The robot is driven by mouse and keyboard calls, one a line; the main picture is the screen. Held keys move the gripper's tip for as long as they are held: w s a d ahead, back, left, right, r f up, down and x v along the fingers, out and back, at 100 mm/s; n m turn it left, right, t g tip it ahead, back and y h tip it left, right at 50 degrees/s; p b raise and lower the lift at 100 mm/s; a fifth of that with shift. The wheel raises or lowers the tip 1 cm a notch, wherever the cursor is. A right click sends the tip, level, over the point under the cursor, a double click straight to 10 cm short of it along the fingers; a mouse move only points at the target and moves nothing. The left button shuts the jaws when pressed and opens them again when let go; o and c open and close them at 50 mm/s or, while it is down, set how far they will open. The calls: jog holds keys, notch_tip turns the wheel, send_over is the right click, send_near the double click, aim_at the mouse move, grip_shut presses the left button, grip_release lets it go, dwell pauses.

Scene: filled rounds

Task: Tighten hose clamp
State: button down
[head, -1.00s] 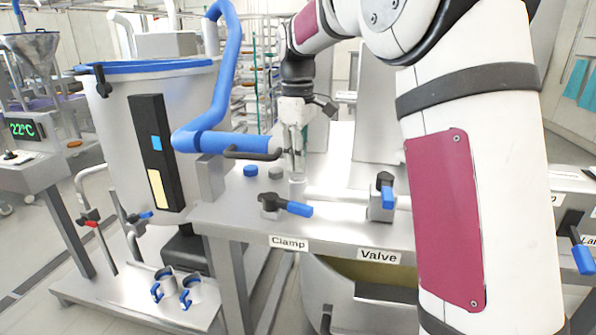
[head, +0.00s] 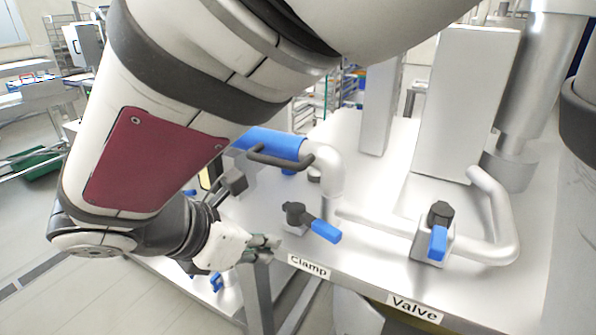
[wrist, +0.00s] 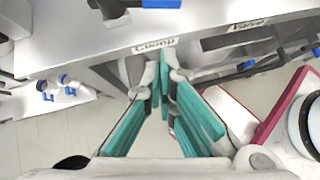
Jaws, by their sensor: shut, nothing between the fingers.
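A blue hose (head: 270,142) meets a bent metal pipe (head: 331,180) on the steel table, and a dark curved handle (head: 283,161) lies across the joint. Behind the Clamp label (head: 308,266) stands a dark knob (head: 295,213) with a blue lever (head: 323,231) angled toward the table's front edge. The label also shows in the wrist view (wrist: 155,45). My gripper (head: 276,246) is shut and empty, just left of the Clamp label by the table's front edge, apart from the lever. Its teal finger pads show in the wrist view (wrist: 160,72).
A valve (head: 437,232) with a blue lever and a Valve label (head: 414,309) stands to the right, beside pipework. Tall grey panels (head: 466,100) rise behind. Blue-handled fittings (wrist: 68,84) sit lower, left of the table. Floor is open at the left.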

aim_at(326, 238)
jog(key=shift+w+d+r+p+x, duration=0.25)
jog(key=shift+r+x, duration=0.1)
jog(key=shift+x, duration=1.8)
jog(key=shift+w+d+r+p+x, duration=0.2)
jog(key=shift+r+x, duration=0.1)
jog(key=shift+x, duration=1.8)
jog(key=shift+w+d+r+p+x, duration=0.15)
jog(key=shift+w+d+r+x, duration=0.15)
jog(key=shift+x, duration=1.85)
jog(key=shift+w+d, duration=0.15)
jog(key=shift+d, duration=0.45)
jog(key=shift+w+d, duration=0.2)
jog(key=shift+d, duration=0.45)
